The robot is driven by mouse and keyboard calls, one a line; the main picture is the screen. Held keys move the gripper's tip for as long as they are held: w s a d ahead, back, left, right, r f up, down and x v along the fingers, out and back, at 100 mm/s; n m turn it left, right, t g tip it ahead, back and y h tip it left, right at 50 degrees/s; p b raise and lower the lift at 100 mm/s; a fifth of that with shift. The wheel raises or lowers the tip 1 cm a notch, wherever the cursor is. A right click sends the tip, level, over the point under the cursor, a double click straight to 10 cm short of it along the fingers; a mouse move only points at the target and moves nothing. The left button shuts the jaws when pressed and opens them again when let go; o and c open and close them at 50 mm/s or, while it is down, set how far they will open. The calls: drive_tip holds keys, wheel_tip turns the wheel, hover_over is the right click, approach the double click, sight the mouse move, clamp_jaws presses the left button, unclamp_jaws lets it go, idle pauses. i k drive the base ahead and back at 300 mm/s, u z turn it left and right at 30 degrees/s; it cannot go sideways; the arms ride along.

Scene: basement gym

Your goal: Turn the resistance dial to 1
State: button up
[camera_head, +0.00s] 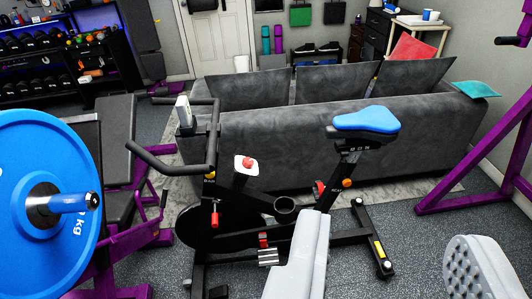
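The exercise bike (205,240) stands in the middle of the view, with black handlebars, a blue saddle and a black frame. The resistance dial (248,162) is a small red knob on a white plate on the bike, between handlebars and saddle. Its number marks are too small to read. My gripper (390,232) shows at the bottom, right of centre, as two light grey fingers set wide apart with nothing between them. The right finger shows its textured inner pad. The left finger overlaps the lower bike frame in the picture. Both fingers are to the right of and below the dial.
A grey sofa (260,140) stands close behind the bike. A blue weight plate (40,150) on a purple bench rack fills the left. A purple frame (465,195) stands at the right. Grey floor (420,240) is clear right of the bike.

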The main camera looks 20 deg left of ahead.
sight(247, 162)
drive_tip(key=u, duration=0.05)
drive_tip(key=i, duration=1.2)
drive_tip(key=u, duration=0.85)
drive_tip(key=i, duration=0.35)
drive_tip(key=u, duration=0.25)
drive_tip(key=k, duration=0.9)
drive_tip(key=u, duration=0.15)
drive_tip(key=i, duration=0.9)
drive_tip(key=z, duration=0.1)
